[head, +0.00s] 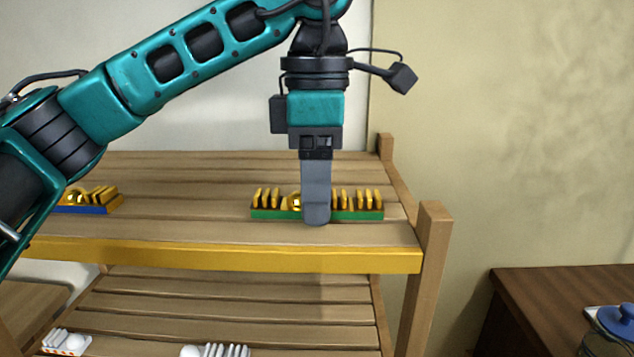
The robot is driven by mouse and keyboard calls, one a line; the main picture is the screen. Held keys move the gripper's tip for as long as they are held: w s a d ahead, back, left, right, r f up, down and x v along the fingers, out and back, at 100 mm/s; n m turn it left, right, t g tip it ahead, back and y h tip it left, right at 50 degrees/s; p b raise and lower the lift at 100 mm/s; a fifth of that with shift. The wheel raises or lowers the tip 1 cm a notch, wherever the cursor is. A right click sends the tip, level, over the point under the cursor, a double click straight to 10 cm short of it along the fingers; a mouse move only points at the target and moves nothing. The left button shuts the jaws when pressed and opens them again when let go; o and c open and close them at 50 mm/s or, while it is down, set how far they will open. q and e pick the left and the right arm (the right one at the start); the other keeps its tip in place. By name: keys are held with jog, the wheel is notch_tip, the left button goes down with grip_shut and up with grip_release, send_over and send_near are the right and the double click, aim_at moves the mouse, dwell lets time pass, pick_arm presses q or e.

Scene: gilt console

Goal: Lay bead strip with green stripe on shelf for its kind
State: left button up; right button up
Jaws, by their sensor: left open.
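The bead strip with a green stripe (269,214) lies on the upper slatted shelf (200,231), which has a yellow front edge. It carries a row of gold pieces and lies lengthwise along the shelf near its right end. My left gripper (316,215) points straight down at the middle of the strip. It is open, seen side-on, with its near finger in front of the strip. That finger hides part of the strip, and the far finger is hidden. My right gripper is not in view.
A gold-pieced strip with a blue stripe (108,206) lies on the upper shelf at left, partly behind my arm. The lower shelf (240,314) holds white-pieced strips (226,351). A wooden post (427,262) bounds the right end. A dark table (540,300) stands at right.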

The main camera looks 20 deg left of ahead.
pick_arm(q)
jog(key=shift+r, duration=0.1)
jog(key=shift+r+p, duration=0.45)
jog(key=shift+r, duration=3.4)
